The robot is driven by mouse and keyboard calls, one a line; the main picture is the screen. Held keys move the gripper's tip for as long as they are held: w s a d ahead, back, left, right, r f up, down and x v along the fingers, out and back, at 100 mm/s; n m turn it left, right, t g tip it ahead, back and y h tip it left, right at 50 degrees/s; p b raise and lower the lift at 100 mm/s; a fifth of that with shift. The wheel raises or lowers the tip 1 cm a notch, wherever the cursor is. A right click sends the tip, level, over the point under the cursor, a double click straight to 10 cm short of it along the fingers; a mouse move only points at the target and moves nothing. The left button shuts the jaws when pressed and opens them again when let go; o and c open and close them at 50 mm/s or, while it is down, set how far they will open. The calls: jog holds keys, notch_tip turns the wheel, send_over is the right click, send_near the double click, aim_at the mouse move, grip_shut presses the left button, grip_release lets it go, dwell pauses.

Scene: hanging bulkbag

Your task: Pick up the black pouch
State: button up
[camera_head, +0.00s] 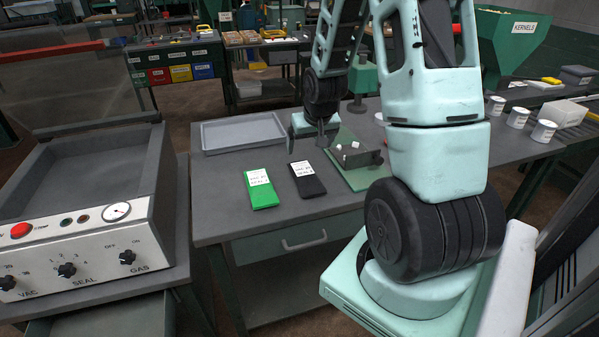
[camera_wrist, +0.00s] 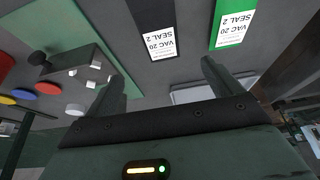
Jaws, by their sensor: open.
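The black pouch (camera_head: 310,185) lies flat on the grey table, with a white label at its far end. It also shows in the wrist view (camera_wrist: 150,12) at the top centre, its label reading "VAC 20 SEAL 2". My gripper (camera_head: 322,142) is above the table, just beyond the labelled end of the pouch. In the wrist view my gripper (camera_wrist: 163,75) has its two fingers spread wide with nothing between them. The pouch lies ahead of the fingers, apart from them.
A green pouch (camera_head: 263,196) with a similar label lies left of the black one. A shallow grey tray (camera_head: 215,142) is behind them. A green board (camera_head: 366,178) with a dark block and small white pieces is close on the right. The table in front of the pouches is clear.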

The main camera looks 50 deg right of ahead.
jog(key=p, duration=0.1)
send_over(303, 170)
jog(key=s, duration=0.2)
jog(key=f, duration=0.6)
jog(key=shift+w+a+f, duration=0.1)
jog(key=shift+a+f, duration=0.25)
jog(key=shift+p+x, duration=0.85)
jog(key=shift+x, duration=1.75)
jog(key=shift+a+f, duration=0.1)
jog(key=shift+a, duration=0.1)
jog(key=shift+c, duration=0.3)
jog(key=c, duration=1.1)
